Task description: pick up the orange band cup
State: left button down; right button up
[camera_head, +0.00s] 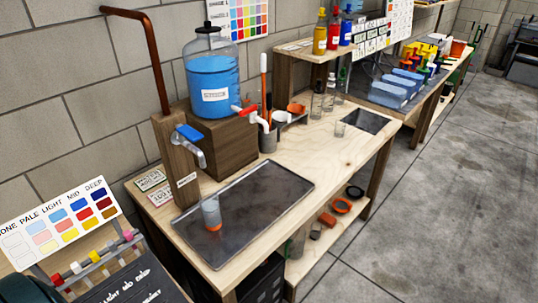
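A clear, bluish cup with an orange band at its base (211,213) stands upright on the dark metal tray (262,205) at the front of the wooden bench. It stands below and a little right of the blue-handled tap (193,143), apart from it. Nothing is seen touching the cup.
A wooden post (178,165) with a copper pipe (148,40) stands behind the cup. A jug of blue liquid (212,75) sits on a wooden block. Clear glasses (340,128) stand further back right. The tray right of the cup is clear.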

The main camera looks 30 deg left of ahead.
aim_at(208, 200)
jog(key=u, duration=1.3)
jog(key=i+l, duration=0.1)
jog(key=l, duration=0.7)
